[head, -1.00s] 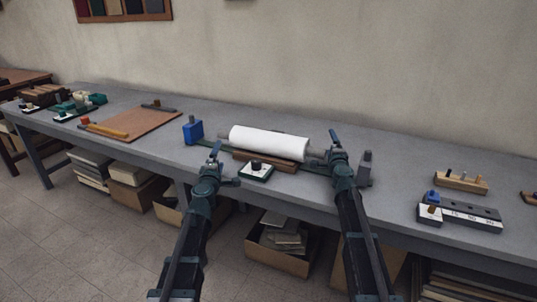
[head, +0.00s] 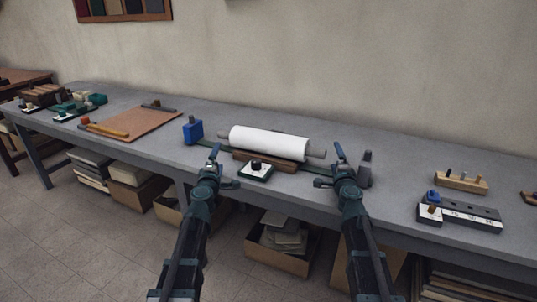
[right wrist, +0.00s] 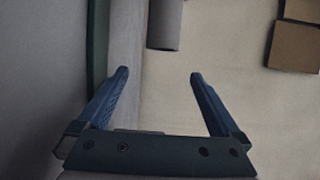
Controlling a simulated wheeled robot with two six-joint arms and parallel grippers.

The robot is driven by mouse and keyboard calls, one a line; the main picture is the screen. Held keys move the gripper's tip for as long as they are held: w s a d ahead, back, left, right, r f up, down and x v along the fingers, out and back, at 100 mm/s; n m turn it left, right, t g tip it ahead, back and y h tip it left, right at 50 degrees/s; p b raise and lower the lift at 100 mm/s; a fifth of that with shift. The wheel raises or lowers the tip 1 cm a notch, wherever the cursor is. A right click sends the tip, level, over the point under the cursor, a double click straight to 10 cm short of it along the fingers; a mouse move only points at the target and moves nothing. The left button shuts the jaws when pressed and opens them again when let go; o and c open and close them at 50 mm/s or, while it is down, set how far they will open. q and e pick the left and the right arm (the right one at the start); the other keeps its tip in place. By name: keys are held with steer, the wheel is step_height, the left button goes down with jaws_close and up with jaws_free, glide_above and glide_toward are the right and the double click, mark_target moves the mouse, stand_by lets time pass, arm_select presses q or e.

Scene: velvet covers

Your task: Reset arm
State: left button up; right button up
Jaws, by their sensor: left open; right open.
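My left gripper (head: 222,169) is open and empty at the table's front edge, left of a small white block with a dark knob (head: 256,171). My right gripper (head: 331,170) is open and empty, just right of the front of the roller stand. In the right wrist view its two fingers (right wrist: 158,82) stand wide apart with nothing between them.
The grey table (head: 390,160) carries a blue block (head: 193,130) and a grey upright block (head: 365,170) at the roll's ends. A brown board (head: 135,125) lies left. A wooden peg holder (head: 461,182) and a dark slotted block (head: 470,215) stand right. Boxes (head: 277,258) sit below.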

steer(key=shift+s, duration=0.9)
steer(key=shift+w, duration=0.15)
steer(key=w, duration=1.1)
steer(key=shift+w, duration=0.5)
